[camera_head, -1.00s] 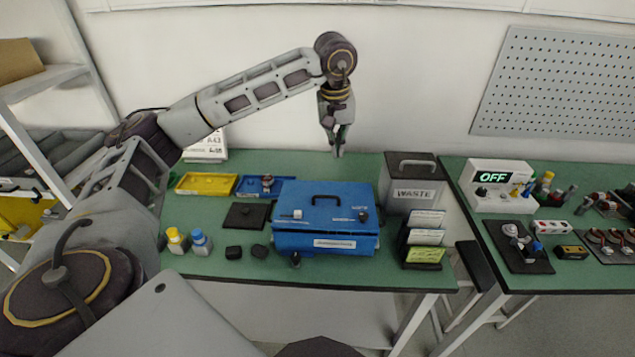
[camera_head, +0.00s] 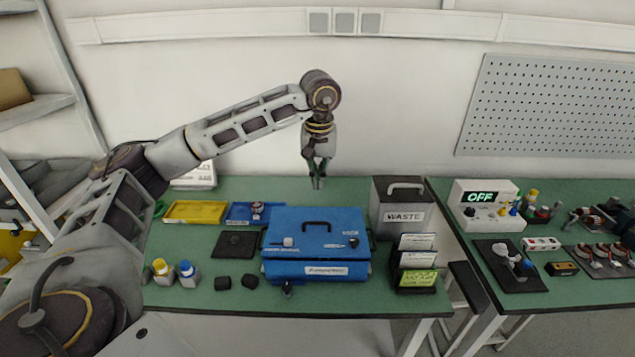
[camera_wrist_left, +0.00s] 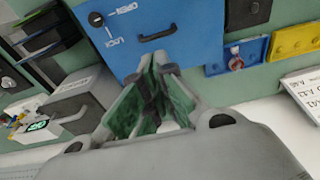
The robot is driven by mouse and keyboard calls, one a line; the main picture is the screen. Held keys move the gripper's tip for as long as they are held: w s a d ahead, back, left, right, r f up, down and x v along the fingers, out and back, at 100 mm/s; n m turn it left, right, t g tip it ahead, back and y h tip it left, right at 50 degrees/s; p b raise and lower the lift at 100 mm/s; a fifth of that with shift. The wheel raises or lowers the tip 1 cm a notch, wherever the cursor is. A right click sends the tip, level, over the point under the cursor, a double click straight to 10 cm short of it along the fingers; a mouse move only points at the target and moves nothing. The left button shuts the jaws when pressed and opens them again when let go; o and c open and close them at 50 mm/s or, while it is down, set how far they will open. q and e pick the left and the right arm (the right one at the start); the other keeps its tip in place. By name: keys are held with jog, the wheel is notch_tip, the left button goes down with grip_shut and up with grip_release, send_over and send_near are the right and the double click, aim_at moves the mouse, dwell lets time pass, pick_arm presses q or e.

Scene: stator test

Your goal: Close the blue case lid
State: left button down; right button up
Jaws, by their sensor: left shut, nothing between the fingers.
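The blue case (camera_head: 316,240) stands on the green table in the head view. Its lid lies flat on top, with a dark handle, and looks down on the body; whether it is latched I cannot tell. The lid also shows in the left wrist view (camera_wrist_left: 190,20), with a dark handle, a round knob and white lettering. My left gripper (camera_head: 317,183) is above the table behind the case's back edge, fingers pointing down, shut and empty. It also shows in the left wrist view (camera_wrist_left: 155,65). My right gripper is not in view.
A grey waste bin (camera_head: 402,207) stands right of the case, with a card rack (camera_head: 416,262) before it. Yellow (camera_head: 196,211) and blue (camera_head: 240,213) trays and a black pad (camera_head: 235,244) lie to the left. Two small bottles (camera_head: 188,273) stand front left.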

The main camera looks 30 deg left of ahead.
pick_arm(q)
jog(key=p, duration=0.1)
send_over(317, 228)
notch_tip(317, 228, down, 11)
jog(key=shift+s+f, duration=0.15)
jog(key=shift+f, duration=0.75)
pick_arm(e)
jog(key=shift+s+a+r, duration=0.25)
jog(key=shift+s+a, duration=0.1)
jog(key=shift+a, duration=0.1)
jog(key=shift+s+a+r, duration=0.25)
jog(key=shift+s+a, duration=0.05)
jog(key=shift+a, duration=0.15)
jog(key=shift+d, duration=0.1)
